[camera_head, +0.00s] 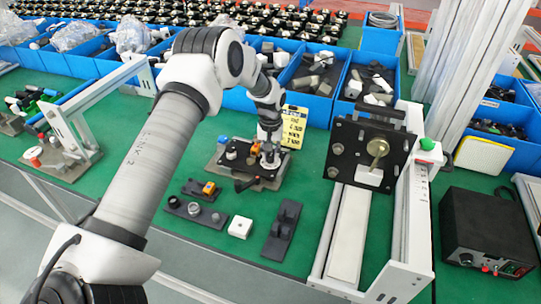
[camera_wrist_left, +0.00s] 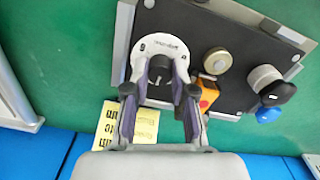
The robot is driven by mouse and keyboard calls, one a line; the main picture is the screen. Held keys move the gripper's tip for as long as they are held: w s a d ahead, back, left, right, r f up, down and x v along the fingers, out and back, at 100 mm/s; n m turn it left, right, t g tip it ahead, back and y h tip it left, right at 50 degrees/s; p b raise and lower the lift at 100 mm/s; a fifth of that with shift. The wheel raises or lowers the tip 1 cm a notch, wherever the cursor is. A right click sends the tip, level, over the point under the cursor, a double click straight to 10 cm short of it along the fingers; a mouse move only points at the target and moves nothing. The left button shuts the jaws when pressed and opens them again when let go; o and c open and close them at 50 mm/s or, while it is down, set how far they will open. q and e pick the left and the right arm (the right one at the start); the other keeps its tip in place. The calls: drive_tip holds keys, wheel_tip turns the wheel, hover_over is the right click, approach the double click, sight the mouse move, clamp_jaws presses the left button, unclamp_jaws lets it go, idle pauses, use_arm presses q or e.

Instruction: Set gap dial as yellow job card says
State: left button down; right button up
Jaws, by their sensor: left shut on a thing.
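The gap dial (camera_wrist_left: 158,49) shows in the left wrist view as a white marked disc with a dark knob, mounted on a dark panel (camera_wrist_left: 212,28). My left gripper (camera_wrist_left: 160,76) is shut on the knob, with one finger on each side of it. In the head view the same gripper (camera_head: 268,156) reaches down over the small fixture, and the arm and gripper hide the dial. The yellow job card (camera_head: 293,127) stands just behind the fixture; its lines are too small to read surely. It also shows below the dial in the left wrist view (camera_wrist_left: 146,127).
Blue bins (camera_head: 313,83) line the back. A black plate fixture (camera_head: 345,150) and a black control box (camera_head: 487,232) stand to the right.

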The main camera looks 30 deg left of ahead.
sight(271, 156)
use_arm(q)
drive_tip(key=m, duration=0.3)
drive_tip(key=shift+f+m+b, duration=0.15)
drive_tip(key=shift+m+b, duration=0.25)
drive_tip(key=shift+s+m+b, duration=0.1)
drive_tip(key=shift+m+b, duration=0.2)
drive_tip(key=shift+m, duration=1.6)
drive_tip(key=c, duration=1)
unclamp_jaws()
drive_tip(key=shift+c, duration=0.2)
drive_tip(key=shift+o, duration=0.4)
wheel_tip(271, 156, up, 12)
